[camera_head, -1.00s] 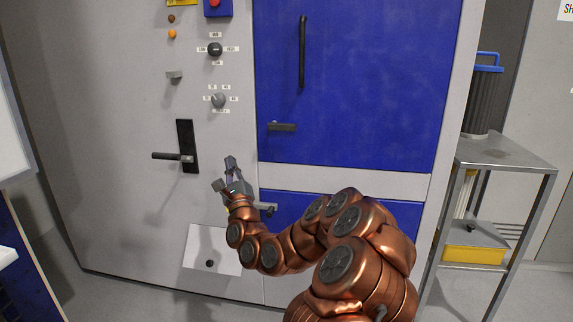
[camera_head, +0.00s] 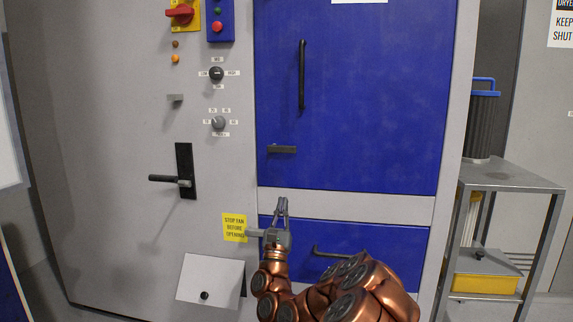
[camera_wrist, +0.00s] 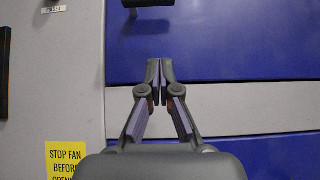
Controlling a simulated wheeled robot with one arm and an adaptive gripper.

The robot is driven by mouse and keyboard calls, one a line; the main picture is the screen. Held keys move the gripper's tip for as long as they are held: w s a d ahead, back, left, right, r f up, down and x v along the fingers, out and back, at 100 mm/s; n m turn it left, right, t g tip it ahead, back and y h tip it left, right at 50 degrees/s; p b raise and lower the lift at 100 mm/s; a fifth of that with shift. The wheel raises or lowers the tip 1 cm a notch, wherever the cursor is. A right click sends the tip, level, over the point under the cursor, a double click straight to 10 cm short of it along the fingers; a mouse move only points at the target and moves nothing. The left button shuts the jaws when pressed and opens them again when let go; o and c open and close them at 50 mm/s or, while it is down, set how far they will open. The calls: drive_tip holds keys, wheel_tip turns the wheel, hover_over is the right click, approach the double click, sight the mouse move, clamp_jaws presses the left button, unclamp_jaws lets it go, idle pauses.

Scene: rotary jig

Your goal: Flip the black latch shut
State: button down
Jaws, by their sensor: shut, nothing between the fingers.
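The black latch (camera_head: 281,149) is a short dark bar lying level near the left edge of the upper blue door (camera_head: 370,110). It also shows at the top edge of the wrist view (camera_wrist: 148,3), partly cut off, with its shadow on the door below it. My gripper (camera_head: 282,203) is below the latch and apart from it, pointing up in front of the grey strip between the blue panels. In the wrist view my gripper's fingertips (camera_wrist: 160,72) are together with nothing between them.
A black lever handle (camera_head: 184,170) is on the grey panel at left, with knobs above it. A yellow sign (camera_head: 234,227) and a white flap (camera_head: 210,279) are lower. A vertical black door handle (camera_head: 302,75) stands above the latch. A metal cart (camera_head: 510,176) is at right.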

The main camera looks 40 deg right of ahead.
drive_tip(key=x, duration=0.3)
drive_tip(key=r+x, duration=0.1)
drive_tip(key=x, duration=0.3)
drive_tip(key=a+x, duration=0.1)
drive_tip(key=x, duration=0.3)
drive_tip(key=shift+s+r, duration=0.3)
drive_tip(key=shift+r+b, duration=0.45)
drive_tip(key=shift+r, duration=0.3)
